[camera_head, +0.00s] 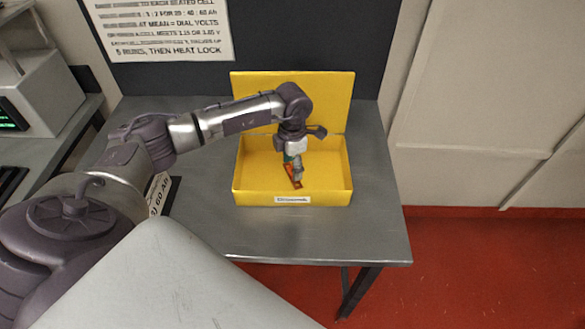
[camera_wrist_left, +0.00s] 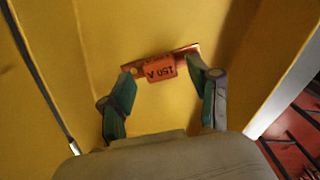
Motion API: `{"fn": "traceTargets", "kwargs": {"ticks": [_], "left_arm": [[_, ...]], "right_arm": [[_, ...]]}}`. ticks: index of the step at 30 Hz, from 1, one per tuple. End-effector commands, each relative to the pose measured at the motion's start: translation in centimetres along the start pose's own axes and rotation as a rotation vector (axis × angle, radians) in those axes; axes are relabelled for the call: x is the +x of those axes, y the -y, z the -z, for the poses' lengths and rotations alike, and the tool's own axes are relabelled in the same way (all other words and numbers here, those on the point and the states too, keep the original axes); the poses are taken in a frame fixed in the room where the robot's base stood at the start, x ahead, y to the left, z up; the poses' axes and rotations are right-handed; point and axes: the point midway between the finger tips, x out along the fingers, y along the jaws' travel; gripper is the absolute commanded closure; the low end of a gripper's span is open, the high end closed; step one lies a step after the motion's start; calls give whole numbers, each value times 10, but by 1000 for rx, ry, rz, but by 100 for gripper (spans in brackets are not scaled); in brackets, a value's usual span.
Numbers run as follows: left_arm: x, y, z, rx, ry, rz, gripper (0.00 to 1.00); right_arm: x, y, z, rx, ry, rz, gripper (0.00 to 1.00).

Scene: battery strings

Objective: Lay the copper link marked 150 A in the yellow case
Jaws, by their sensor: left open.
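The copper link (camera_wrist_left: 187,51) with an orange label reading 150 A (camera_wrist_left: 161,69) lies on the floor of the yellow case. It also shows as a small orange-brown strip in the head view (camera_head: 292,183). The yellow case (camera_head: 250,190) stands on the grey table with its lid raised at the back. My left gripper (camera_wrist_left: 162,98) is open inside the case, its two green-padded fingers apart on either side of the link's near side. In the head view the left gripper (camera_head: 294,172) points down into the case and partly covers the link. My right gripper is not in view.
The grey metal table (camera_head: 320,236) has bare room in front of the case. A dark panel with a printed notice (camera_head: 165,28) stands behind. A device with a green display (camera_head: 12,115) sits at the far left. A partly hidden sign (camera_head: 158,193) lies left of the case.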

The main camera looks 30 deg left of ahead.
Motion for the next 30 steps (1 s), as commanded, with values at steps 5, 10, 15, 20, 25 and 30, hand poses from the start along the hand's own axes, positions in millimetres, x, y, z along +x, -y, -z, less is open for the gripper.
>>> {"fn": "traceTargets", "kwargs": {"ticks": [5,10,15,20,25,30], "left_arm": [[-36,-1,-1,1,5,-6,38],[-72,-1,-1,1,5,-5,38],[-95,0,0,0,2,-3,38],[-104,0,0,0,0,-1,38],[-105,0,0,0,0,-1,38],[-104,0,0,0,0,-1,38]], "right_arm": [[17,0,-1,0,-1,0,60],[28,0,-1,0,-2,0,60],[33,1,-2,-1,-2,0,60],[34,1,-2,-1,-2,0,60],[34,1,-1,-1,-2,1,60],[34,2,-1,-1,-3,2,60]]}}
